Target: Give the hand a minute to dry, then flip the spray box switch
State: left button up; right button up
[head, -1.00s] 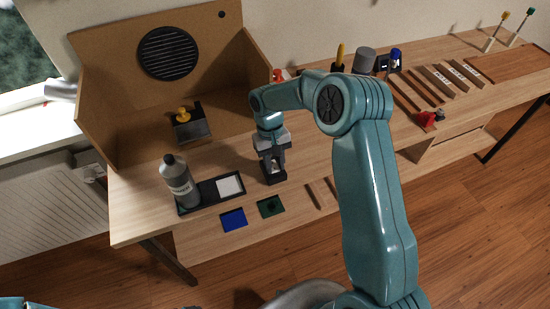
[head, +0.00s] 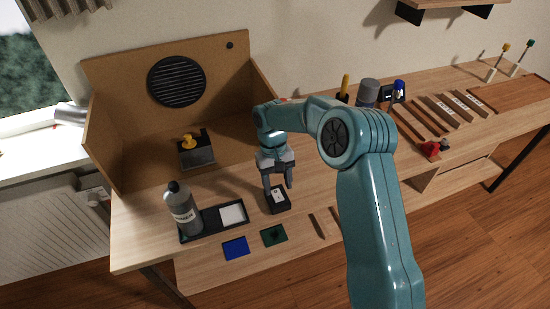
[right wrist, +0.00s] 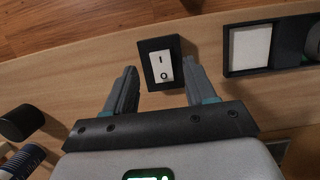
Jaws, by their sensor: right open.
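The switch (head: 278,200) is a small black box with a white rocker on the table, right of the black tray. In the right wrist view the switch (right wrist: 160,62) shows the marks I and O; I cannot tell which side is pressed. My right gripper (head: 279,185) is open and empty, just above and behind the switch. In the right wrist view its fingers (right wrist: 157,88) point toward the switch, one to each side, apart from it. The spray box (head: 108,80) is an open brown booth with a round black vent. Inside, a yellow piece (head: 189,141) sits on a dark block (head: 197,153).
A grey bottle (head: 182,211) stands at the left end of the black tray (head: 212,231), beside a white pad (head: 232,214). Blue (head: 236,247) and green (head: 274,235) squares lie in front. Pots and tools stand behind my right arm.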

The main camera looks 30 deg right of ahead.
jog(key=v, duration=1.3)
jog(key=shift+s+r, duration=0.1)
